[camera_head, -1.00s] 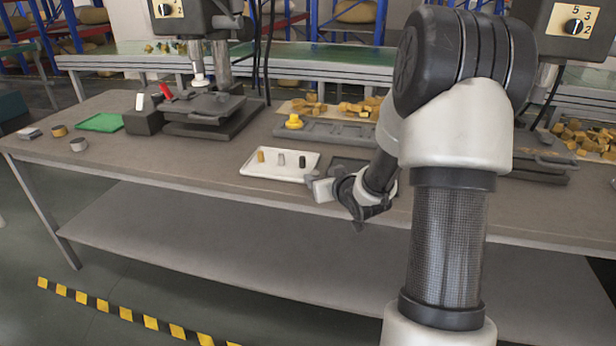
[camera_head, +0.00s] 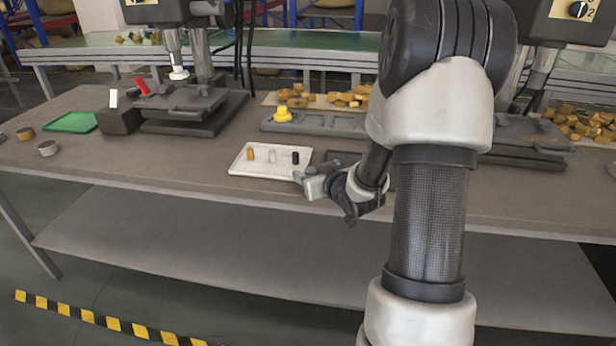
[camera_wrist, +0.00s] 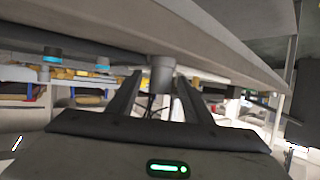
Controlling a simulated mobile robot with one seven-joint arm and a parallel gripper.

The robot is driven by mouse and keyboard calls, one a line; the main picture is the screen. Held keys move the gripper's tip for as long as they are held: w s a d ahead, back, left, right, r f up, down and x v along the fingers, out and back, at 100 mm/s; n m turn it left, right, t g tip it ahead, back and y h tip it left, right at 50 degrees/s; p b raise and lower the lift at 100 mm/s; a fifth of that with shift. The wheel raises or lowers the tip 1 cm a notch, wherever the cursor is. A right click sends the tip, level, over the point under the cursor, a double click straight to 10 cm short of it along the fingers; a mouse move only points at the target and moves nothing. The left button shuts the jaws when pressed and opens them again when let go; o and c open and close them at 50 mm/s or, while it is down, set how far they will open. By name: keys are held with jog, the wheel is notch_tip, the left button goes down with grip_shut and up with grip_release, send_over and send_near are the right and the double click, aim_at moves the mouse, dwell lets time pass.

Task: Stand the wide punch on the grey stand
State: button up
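A white tray (camera_head: 236,163) on the bench carries three small upright pieces: a brass one (camera_head: 250,154), a pale one (camera_head: 272,156) and a black one (camera_head: 295,157). I cannot tell which is the wide punch. My gripper (camera_head: 299,176) is low beside the tray's front right corner. In the wrist view its dark fingers (camera_wrist: 160,80) stand apart, with a grey cylinder (camera_wrist: 162,74) showing between their tips; contact is not clear. A short grey cylinder (camera_head: 48,148), possibly the grey stand, is at the bench's left beside a brass-coloured one (camera_head: 25,133).
A press with a dark base (camera_head: 190,118) and a dark block (camera_head: 120,121) stand behind left. A green mat (camera_head: 70,122) lies left. A grey rack (camera_head: 330,125) with a yellow knob (camera_head: 282,114) is behind the tray. The bench front between tray and left cylinders is clear.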

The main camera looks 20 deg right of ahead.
grip_shut()
jog(key=shift+r, duration=0.1)
